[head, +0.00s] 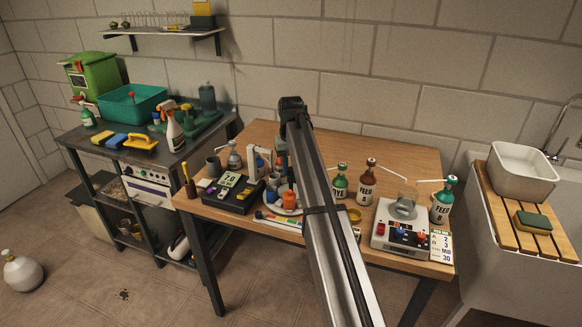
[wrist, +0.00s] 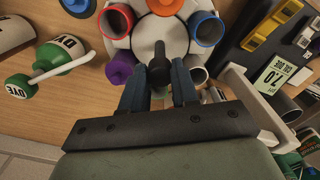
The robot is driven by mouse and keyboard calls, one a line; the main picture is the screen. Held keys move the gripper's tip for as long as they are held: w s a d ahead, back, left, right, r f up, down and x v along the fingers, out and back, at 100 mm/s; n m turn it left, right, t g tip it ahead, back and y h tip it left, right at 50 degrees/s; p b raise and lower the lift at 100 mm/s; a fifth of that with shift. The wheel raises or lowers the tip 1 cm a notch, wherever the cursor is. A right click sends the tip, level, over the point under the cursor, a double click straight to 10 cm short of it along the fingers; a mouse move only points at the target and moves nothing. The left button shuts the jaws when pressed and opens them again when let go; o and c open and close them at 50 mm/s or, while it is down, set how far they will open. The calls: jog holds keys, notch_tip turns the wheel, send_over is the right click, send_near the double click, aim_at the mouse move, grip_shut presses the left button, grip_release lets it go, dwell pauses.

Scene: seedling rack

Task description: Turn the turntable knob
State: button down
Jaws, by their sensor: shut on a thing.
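The turntable (wrist: 145,35) is a white round carousel with coloured cups around its rim, seen from above in the wrist view. Its knob (wrist: 158,52) is a dark upright post at the centre. My gripper (wrist: 158,74) has its two dark blue fingers on either side of the knob's lower end and is shut on it. The red-rimmed, orange and blue cups lie beyond the knob; a purple one is at left.
A dark box (wrist: 262,45) with yellow parts and a 7.0 card is at right.

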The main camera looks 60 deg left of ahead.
jog(key=shift+n, duration=1.2)
jog(key=c, duration=0.8)
grip_release()
jog(key=shift+c, duration=0.2)
jog(key=shift+r, duration=0.1)
notch_tip(320, 180, up, 14)
jog(key=shift+f, duration=0.2)
